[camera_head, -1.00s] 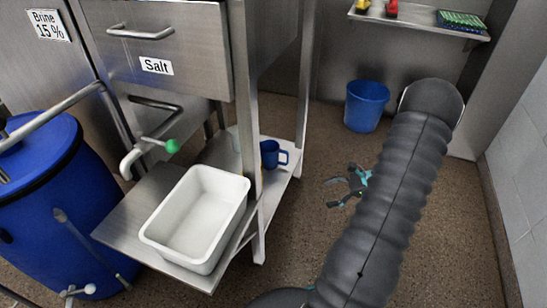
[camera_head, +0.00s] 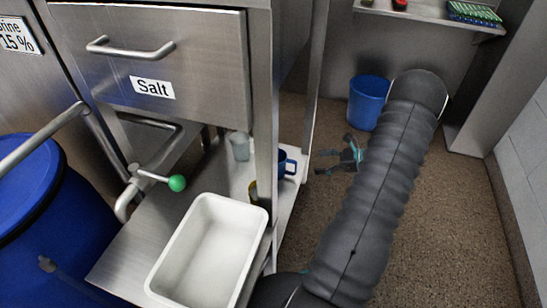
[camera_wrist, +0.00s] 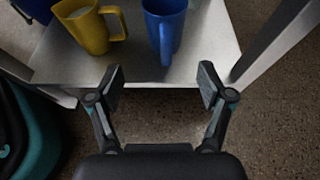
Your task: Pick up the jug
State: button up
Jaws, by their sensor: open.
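A blue jug (camera_head: 284,164) stands upright on the low steel shelf, partly behind a table leg in the head view. In the wrist view the blue jug (camera_wrist: 172,18) is at the top centre, its handle facing my gripper. A yellow jug (camera_wrist: 84,28) stands left of it, its handle pointing right; only a sliver of the yellow jug (camera_head: 253,191) shows in the head view. My gripper (camera_wrist: 160,82) is open and empty, its two fingers spread in front of the shelf edge, apart from both jugs. My gripper (camera_head: 332,160) is right of the blue jug in the head view.
A pale cup-like vessel (camera_head: 239,146) stands farther back on the shelf. A white tub (camera_head: 190,258) and a green-knobbed tap (camera_head: 176,183) are at the left. Table legs flank the shelf. A blue bucket (camera_head: 367,103) stands behind my arm. Brown floor (camera_head: 440,235) is clear at right.

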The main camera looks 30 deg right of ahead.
aim_at(287, 161)
jog(key=x, duration=0.8)
jog(key=shift+w+d, duration=0.1)
jog(key=shift+w, duration=0.4)
jog(key=shift+r+b+x, duration=0.1)
jog(key=shift+b+x, duration=0.1)
jog(key=shift+x, duration=1.25)
jog(key=shift+r+b+x, duration=0.15)
jog(key=shift+b+x, duration=0.05)
jog(key=shift+x, duration=1.3)
jog(key=shift+w, duration=0.1)
jog(key=c, duration=0.8)
jog(key=shift+r, duration=0.1)
jog(key=shift+r, duration=0.5)
jog(key=s+d+r+p, duration=0.1)
jog(key=s+d+r, duration=0.6)
jog(key=d+r, duration=0.2)
jog(key=shift+d+r, duration=0.25)
jog(key=shift+r, duration=0.2)
